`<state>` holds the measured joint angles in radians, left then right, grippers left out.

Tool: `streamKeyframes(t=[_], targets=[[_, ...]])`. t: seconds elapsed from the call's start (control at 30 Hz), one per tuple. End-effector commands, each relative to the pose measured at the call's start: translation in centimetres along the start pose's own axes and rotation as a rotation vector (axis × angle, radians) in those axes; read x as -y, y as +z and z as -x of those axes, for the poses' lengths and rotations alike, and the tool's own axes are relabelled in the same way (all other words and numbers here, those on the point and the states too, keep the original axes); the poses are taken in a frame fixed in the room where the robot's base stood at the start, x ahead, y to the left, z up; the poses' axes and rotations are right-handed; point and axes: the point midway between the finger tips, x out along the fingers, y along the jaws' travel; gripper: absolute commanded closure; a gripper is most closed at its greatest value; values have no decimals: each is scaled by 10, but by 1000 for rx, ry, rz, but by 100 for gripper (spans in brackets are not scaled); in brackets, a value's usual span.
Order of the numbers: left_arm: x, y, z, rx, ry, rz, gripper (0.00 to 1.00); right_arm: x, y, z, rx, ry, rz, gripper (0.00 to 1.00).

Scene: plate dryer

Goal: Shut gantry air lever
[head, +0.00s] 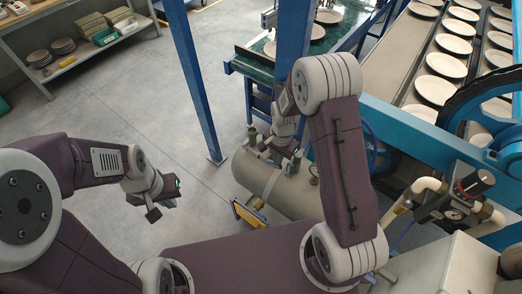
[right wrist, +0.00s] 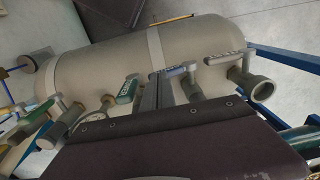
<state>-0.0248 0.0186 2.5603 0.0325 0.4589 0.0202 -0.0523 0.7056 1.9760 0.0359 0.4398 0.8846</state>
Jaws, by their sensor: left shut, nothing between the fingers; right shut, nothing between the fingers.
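The beige air tank (head: 265,188) lies on the floor, with several valves and levers along its top. In the right wrist view the tank (right wrist: 150,55) shows a grey labelled lever (right wrist: 224,57) at the right, another lever (right wrist: 175,70) left of it, and a green-handled lever (right wrist: 127,90) further left. The labels are too small to read, so I cannot tell which is the gantry air lever. My right gripper (right wrist: 157,93) is shut and empty among the levers, close to the second one; contact is unclear. My left gripper (head: 158,203) is shut and empty over bare floor.
A blue post (head: 190,80) stands left of the tank, and another blue post (head: 292,40) rises behind it. The plate conveyor's blue frame (head: 415,120) and piping (head: 425,190) stand at the right. A shelf (head: 90,60) with plates is far left. The left floor is open.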

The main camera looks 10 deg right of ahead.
Motion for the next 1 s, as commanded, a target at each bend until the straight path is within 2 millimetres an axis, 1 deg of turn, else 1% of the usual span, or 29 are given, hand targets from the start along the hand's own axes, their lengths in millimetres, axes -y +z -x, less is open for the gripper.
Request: streamKeyframes(t=[0.1, 0.43, 1.0], targets=[[0, 0, -4, 0, 0, 0, 100, -5, 0, -6, 1, 1, 0, 100], [0, 1, -8, 0, 0, 0, 100, -14, 0, -17, 1, 1, -1, 100], [0, 1, -10, 0, 0, 0, 100, -17, 0, -20, 1, 2, 0, 100]])
